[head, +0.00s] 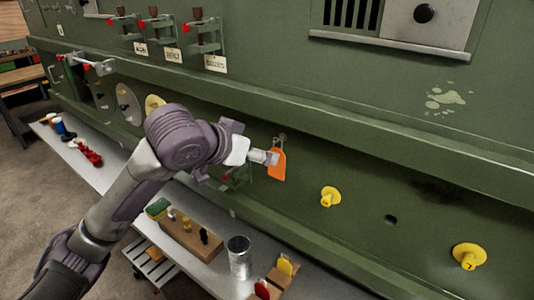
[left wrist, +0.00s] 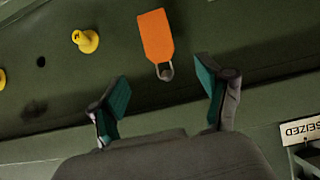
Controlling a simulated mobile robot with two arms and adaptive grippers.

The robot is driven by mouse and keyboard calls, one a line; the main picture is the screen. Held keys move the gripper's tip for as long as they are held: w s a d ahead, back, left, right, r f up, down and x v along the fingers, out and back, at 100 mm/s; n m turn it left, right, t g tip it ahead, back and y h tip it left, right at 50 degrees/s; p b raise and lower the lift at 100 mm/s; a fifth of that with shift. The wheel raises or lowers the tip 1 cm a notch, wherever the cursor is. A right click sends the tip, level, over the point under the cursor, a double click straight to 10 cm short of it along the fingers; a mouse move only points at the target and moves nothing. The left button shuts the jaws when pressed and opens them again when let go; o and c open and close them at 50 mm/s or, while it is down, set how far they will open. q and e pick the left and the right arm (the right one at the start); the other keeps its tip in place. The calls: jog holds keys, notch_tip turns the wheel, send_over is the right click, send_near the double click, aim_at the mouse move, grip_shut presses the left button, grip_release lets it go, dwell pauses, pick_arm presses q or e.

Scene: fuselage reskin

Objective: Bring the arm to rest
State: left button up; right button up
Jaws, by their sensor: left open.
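My left arm comes in from the left in the head view, and its gripper (head: 262,157) is at the green panel, close to an orange tag (head: 277,164). In the left wrist view the left gripper (left wrist: 165,98) has its two green-padded fingers spread wide, with nothing between them. The orange tag (left wrist: 155,36) hangs from a small metal loop (left wrist: 165,71) on the panel, just beyond the fingertips and apart from them. My right gripper is in neither view.
Yellow knobs (head: 330,196) sit on the panel right of the tag. Red-handled latches (head: 200,35) with labels line the upper left. Below, a narrow bench (head: 205,278) holds a wooden block (head: 190,236), a metal cup (head: 239,257) and small coloured items. Floor shows at the left.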

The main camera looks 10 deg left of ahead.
pick_arm(q)
jog(key=s+f+g, duration=0.1)
jog(key=s+f, duration=0.3)
jog(key=f, duration=0.3)
jog(key=s+f+g+y, duration=0.1)
jog(key=s+f, duration=0.2)
jog(key=f, duration=0.4)
jog(key=s+f+g, duration=0.1)
jog(key=s+f, duration=0.3)
jog(key=f, duration=0.2)
jog(key=s+a+f+n+g+y, duration=0.1)
jog(key=s+a+f+g+y, duration=0.15)
jog(key=s+f, duration=0.6)
jog(key=s+a+f+n+g+y, duration=0.1)
jog(key=s+a+f+g, duration=0.3)
jog(key=s, duration=0.7)
notch_tip(320, 180, down, 36)
jog(key=s+d+t+b, duration=0.1)
jog(key=b, duration=0.7)
jog(key=s+a+f+b, duration=0.1)
jog(key=s+f+b, duration=0.2)
jog(key=s+f, duration=0.5)
jog(key=s+a+f+b, duration=0.1)
jog(key=s+f+b, duration=0.2)
jog(key=s+f, duration=0.5)
notch_tip(320, 180, down, 6)
jog(key=shift+s+a+f+g, duration=0.1)
jog(key=shift+s+a+g, duration=0.25)
jog(key=shift+g, duration=0.1)
jog(key=shift+w, duration=0.1)
